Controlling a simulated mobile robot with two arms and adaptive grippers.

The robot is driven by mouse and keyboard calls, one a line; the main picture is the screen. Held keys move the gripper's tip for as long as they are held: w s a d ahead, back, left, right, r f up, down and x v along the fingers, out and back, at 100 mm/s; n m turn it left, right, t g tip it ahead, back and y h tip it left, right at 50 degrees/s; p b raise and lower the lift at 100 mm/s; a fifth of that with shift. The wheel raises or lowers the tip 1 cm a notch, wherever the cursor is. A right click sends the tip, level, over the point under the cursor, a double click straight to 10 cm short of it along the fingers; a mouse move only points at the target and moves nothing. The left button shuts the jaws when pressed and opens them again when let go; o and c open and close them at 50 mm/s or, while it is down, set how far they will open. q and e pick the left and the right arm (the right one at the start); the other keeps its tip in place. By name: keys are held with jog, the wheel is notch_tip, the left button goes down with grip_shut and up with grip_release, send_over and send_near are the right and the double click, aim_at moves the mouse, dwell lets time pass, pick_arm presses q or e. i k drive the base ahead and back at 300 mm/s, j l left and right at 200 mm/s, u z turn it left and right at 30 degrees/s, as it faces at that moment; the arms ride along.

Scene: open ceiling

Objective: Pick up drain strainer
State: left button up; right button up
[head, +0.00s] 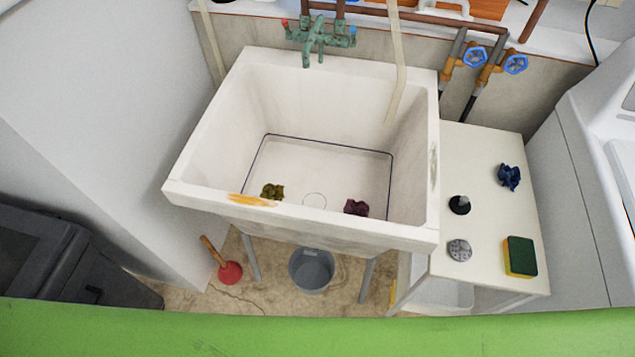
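The drain strainer appears to be the round grey metal disc with small holes (459,250). It lies flat near the front left edge of the white side table (480,150), to the right of the sink. A black round stopper (460,205) stands just behind it, and a green and yellow sponge (520,256) lies to its right. Neither of my grippers shows in the head view.
A deep white sink (180,190) holds an olive crumpled cloth (272,191) and a maroon one (356,208). A dark blue crumpled cloth (509,177) lies at the table's back right. A grey bucket (311,270) and red plunger (230,273) are on the floor.

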aim_at(460, 250)
jog(key=z, duration=1.35)
